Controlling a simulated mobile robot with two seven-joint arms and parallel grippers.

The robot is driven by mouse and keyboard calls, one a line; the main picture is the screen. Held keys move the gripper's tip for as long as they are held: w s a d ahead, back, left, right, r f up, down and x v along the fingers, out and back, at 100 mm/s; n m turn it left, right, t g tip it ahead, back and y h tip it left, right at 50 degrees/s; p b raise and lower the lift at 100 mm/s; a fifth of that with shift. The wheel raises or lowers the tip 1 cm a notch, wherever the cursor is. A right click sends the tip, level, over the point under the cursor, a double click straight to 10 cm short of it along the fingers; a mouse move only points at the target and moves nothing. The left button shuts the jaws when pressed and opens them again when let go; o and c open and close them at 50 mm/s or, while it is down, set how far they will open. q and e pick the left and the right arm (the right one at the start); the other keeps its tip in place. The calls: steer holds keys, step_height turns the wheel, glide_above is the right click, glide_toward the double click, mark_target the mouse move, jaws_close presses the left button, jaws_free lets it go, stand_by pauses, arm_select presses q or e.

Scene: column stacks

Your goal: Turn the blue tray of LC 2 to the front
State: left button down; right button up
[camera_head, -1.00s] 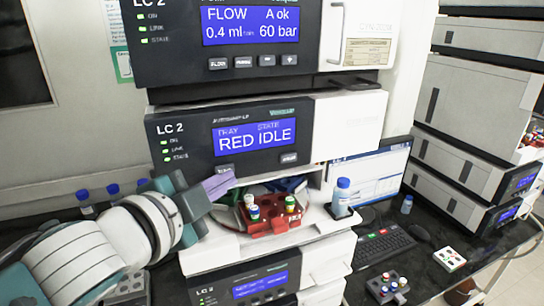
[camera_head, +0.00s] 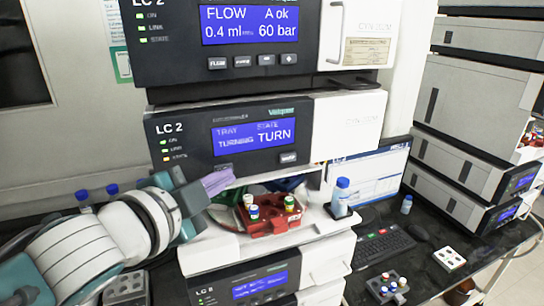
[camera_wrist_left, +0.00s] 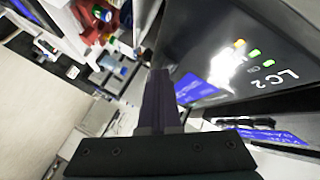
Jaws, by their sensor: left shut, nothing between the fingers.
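The LC 2 tray module (camera_head: 183,140) has a blue display (camera_head: 254,136) reading TRAY TURNING, STATE TURN. Below it, the red tray (camera_head: 262,228) sits at the front of the opening with several capped vials. A blue part, apparently the blue tray (camera_head: 288,184), shows behind it, mostly hidden. In the left wrist view the shut fingers (camera_wrist_left: 158,95) lie alongside the module's panel. My right gripper is not in view.
A blue-capped bottle (camera_head: 341,197) stands right of the red tray. A monitor (camera_head: 375,175), keyboard (camera_head: 385,246) and a vial rack (camera_head: 386,288) are on the bench to the right. More bottles (camera_head: 82,198) stand behind my left arm.

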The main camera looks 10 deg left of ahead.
arm_select(q)
steer(key=shift+s, duration=0.1)
steer(key=shift+s+d, duration=0.45)
steer(key=shift+s, duration=0.15)
steer(key=shift+s+d+p, duration=0.35)
steer(key=shift+s+d, duration=0.35)
steer(key=shift+s, duration=0.35)
steer(key=shift+s+d+p, duration=0.3)
steer(key=shift+s+d, duration=0.4)
steer(key=shift+s, duration=0.3)
stand_by(3.8)
